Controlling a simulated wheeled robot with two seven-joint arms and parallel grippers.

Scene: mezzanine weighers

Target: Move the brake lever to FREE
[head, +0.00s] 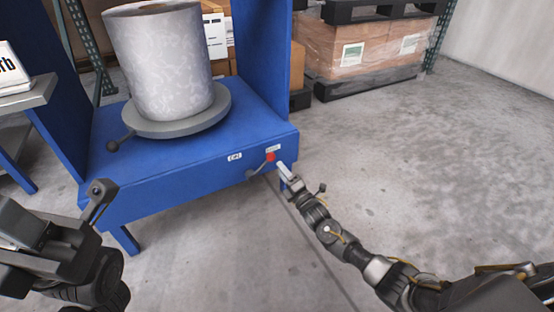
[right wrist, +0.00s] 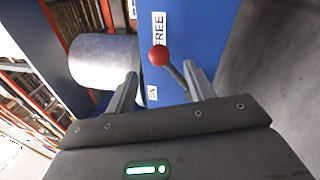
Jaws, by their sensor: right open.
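The brake lever is a thin grey rod with a red ball knob (head: 270,156) on the front face of the blue machine. In the head view the rod slants up and right, and the knob appears just below the right-hand label. In the right wrist view the red knob (right wrist: 158,55) appears at the end of the FREE label (right wrist: 158,28). My right gripper (head: 284,170) is open close to the lever. Its fingers (right wrist: 165,85) frame the rod; contact is unclear. My left gripper (head: 98,200) is at the lower left, away from the lever; its opening is unclear.
A film-wrapped roll (head: 160,65) stands on a grey turntable (head: 178,122) on the blue machine (head: 130,175). Another label (head: 235,156) sits left of the lever. Wrapped boxes (head: 360,50) on a pallet stand behind. Floor to the right is clear.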

